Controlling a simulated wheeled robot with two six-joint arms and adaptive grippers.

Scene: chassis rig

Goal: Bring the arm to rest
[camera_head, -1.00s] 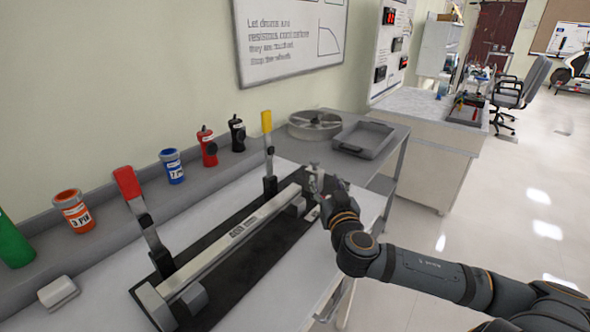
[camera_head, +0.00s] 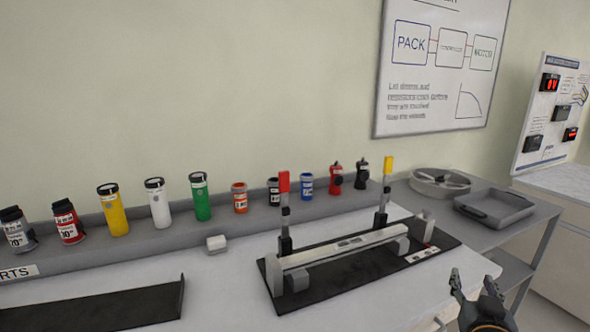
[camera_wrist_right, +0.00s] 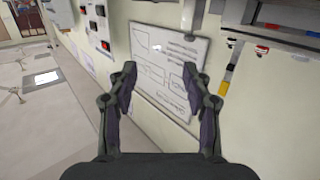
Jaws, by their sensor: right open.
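My right gripper (camera_head: 470,290) is at the lower right of the head view, in front of the bench's right end. It also shows in the right wrist view (camera_wrist_right: 161,85), with its two fingers spread wide and nothing between them. It is apart from the chassis rig (camera_head: 340,250), a long bar on a black base with a red-topped lever (camera_head: 284,205) and a yellow-topped lever (camera_head: 384,190), both upright. My left gripper is not in view.
Several bottles and cans, such as a green can (camera_head: 200,197), line the back ledge. A black tray (camera_head: 100,310) lies at the front left and a small white block (camera_head: 216,244) behind it. A grey tray (camera_head: 495,207) is on the right side table. Floor space is open beyond.

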